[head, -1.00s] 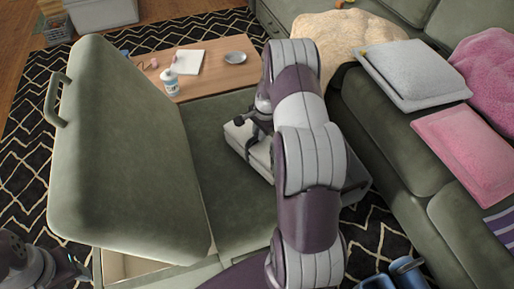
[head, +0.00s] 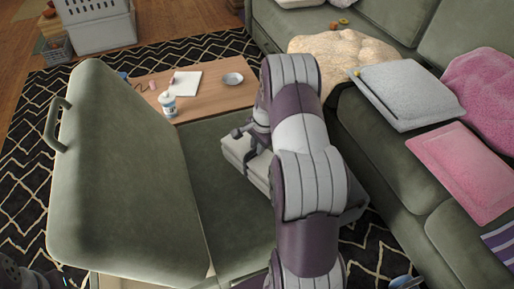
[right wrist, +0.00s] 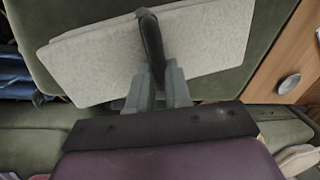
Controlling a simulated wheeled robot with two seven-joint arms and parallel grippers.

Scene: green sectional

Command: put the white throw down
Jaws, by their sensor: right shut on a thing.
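The white throw (head: 238,157) is a flat, folded, off-white bundle. In the head view it lies over the green seat surface (head: 230,205), partly hidden by my right arm. I cannot tell whether it touches that surface. My right gripper (right wrist: 152,50) is shut on the throw's edge; in the right wrist view a dark finger crosses the throw (right wrist: 95,62). In the head view part of the right gripper (head: 245,131) shows at the throw's upper edge. Only a piece of my left arm shows at the lower left; its fingers are out of view.
A raised green lid (head: 115,170) with a handle stands left of the seat. A wooden table (head: 215,98) behind holds a white bottle (head: 167,103), paper and a bowl (head: 233,78). A green sofa (head: 385,160) with cushions and a cream blanket (head: 340,58) is at the right.

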